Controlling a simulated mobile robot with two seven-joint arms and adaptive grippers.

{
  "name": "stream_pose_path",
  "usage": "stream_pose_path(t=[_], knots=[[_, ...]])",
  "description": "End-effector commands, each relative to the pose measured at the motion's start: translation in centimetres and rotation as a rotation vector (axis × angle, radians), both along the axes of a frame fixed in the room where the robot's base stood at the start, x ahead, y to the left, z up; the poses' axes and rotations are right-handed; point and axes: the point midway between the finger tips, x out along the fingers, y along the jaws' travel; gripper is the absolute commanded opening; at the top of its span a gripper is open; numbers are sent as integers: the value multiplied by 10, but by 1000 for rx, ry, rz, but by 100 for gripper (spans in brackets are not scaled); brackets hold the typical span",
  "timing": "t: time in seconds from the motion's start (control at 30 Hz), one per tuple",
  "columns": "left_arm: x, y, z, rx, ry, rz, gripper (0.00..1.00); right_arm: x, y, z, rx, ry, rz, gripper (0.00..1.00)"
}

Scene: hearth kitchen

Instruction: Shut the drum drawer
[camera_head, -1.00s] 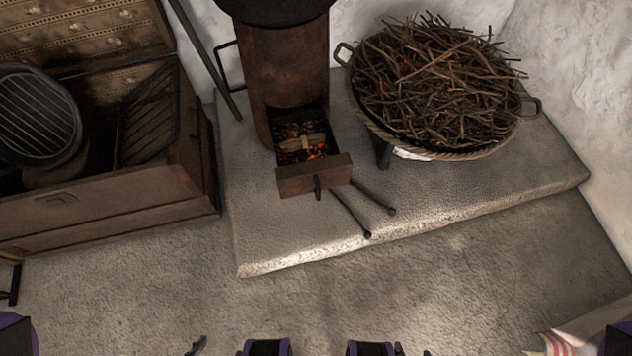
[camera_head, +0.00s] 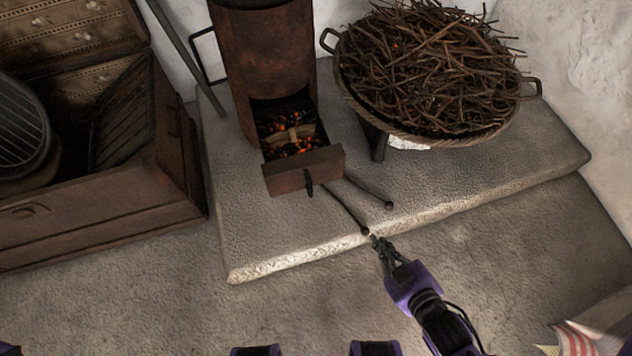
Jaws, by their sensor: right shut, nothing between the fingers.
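The drum (camera_head: 265,65) is a rusty upright cylinder on the stone slab. Its drawer (camera_head: 304,171) is pulled out at the bottom front, with glowing embers (camera_head: 290,135) and a pale bundle inside. A dark handle (camera_head: 309,184) hangs on the drawer's front. My right gripper (camera_head: 374,240) is shut and empty. In the picture it is below and right of the drawer, at the slab's front edge, by the end of a dark rod. Whether it touches the rod I cannot tell. My left gripper is not clearly in view.
Two dark rods (camera_head: 349,208) lie on the slab (camera_head: 260,237) right of the drawer. A basket of twigs (camera_head: 432,85) stands at the right on legs. An open wooden chest (camera_head: 90,222) stands at the left.

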Motion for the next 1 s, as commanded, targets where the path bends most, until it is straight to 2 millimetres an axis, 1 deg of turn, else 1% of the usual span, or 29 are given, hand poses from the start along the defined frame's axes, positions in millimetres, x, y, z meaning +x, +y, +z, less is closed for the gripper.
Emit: stream_pose_path(t=[0.03,0.1,0.13,0.2,0.23,0.27,0.33,0.37,0.4,0.5,0.6,0.67,0.77,0.87,1.0], knots=[[-3,0,-16,1,13,-4,52,38,5,-8,-71,-114,116,0],[-4,1,-28,2,22,-7,52,81,14,-3,-180,-294,283,0],[-5,1,-32,2,26,-9,52,97,19,0,-230,-377,359,0],[-6,1,-41,2,33,-9,52,122,28,7,-341,-560,527,0],[-7,1,-44,2,35,-11,52,127,31,9,-382,-628,592,0],[-7,1,-46,2,36,-11,52,129,34,11,-418,-692,651,0],[-5,1,-47,3,35,-12,52,125,38,14,-484,-818,771,0],[-5,1,-46,3,34,-12,52,120,39,14,-504,-864,814,0],[-4,1,-45,2,32,-12,52,109,41,13,-523,-914,862,0],[-3,1,-43,3,29,-13,52,88,48,17,-546,-1026,936,0],[-3,1,-42,3,30,-13,52,79,55,26,-558,-1108,966,0],[-4,1,-43,3,32,-12,52,78,58,28,-565,-1129,971,0],[-4,1,-45,3,34,-13,52,83,66,28,-569,-1130,970,0],[-5,1,-48,3,38,-15,52,92,80,28,-568,-1132,968,0],[-7,2,-55,5,45,-19,52,106,106,27,-567,-1130,968,0]])
